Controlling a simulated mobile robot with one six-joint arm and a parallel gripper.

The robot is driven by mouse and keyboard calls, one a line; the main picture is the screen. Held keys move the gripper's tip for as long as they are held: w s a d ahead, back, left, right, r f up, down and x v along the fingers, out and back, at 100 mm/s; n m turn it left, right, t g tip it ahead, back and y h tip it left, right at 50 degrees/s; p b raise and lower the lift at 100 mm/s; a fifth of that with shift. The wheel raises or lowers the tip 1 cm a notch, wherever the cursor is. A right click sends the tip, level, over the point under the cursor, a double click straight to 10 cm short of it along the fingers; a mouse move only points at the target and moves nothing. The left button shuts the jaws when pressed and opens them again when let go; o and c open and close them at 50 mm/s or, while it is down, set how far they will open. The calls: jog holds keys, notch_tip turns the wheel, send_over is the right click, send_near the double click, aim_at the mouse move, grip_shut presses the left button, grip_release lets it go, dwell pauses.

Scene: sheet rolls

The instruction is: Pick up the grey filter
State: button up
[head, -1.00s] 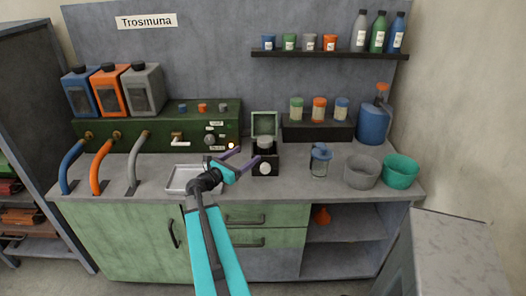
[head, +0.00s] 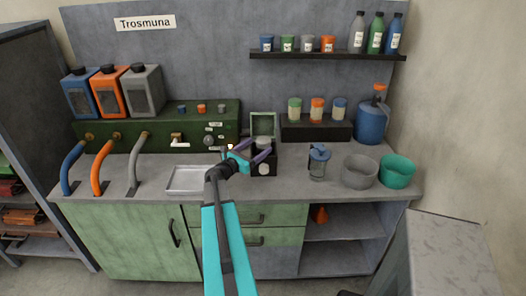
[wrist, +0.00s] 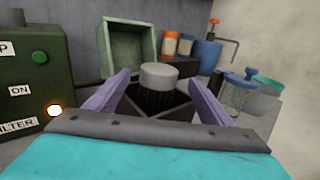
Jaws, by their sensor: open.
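The grey filter (wrist: 158,76), a round light-grey cap over a dark ribbed body, stands upright in a small dark open housing (wrist: 182,100). In the head view its grey top (head: 263,141) shows just behind my gripper. My gripper (head: 255,150) is open and empty, low over the housing's front. In the wrist view the two purple fingers (wrist: 159,82) point forward, one on each side of the filter, with visible gaps. Whether the tips reach level with the filter is hard to tell. The filter's lower part is hidden by the housing and my gripper.
A raised green lid (wrist: 127,45) stands behind the housing. A green control box (head: 160,130) with a lit lamp is close on the left. A lidded jar (head: 318,162) and grey (head: 360,172) and teal bowls (head: 397,172) stand right. A metal tray (head: 187,179) lies left-front.

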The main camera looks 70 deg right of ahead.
aim_at(264, 142)
jog(key=shift+p+x, duration=0.85)
jog(key=shift+x, duration=0.25)
jog(key=shift+p+x, duration=0.65)
jog(key=shift+x, duration=0.85)
jog(key=shift+w, duration=0.1)
jog(key=c, duration=1.4)
jog(key=shift+o, duration=0.2)
jog(key=shift+r, duration=0.1)
jog(key=shift+r+b, duration=1.45)
jog(key=shift+r, duration=3.4)
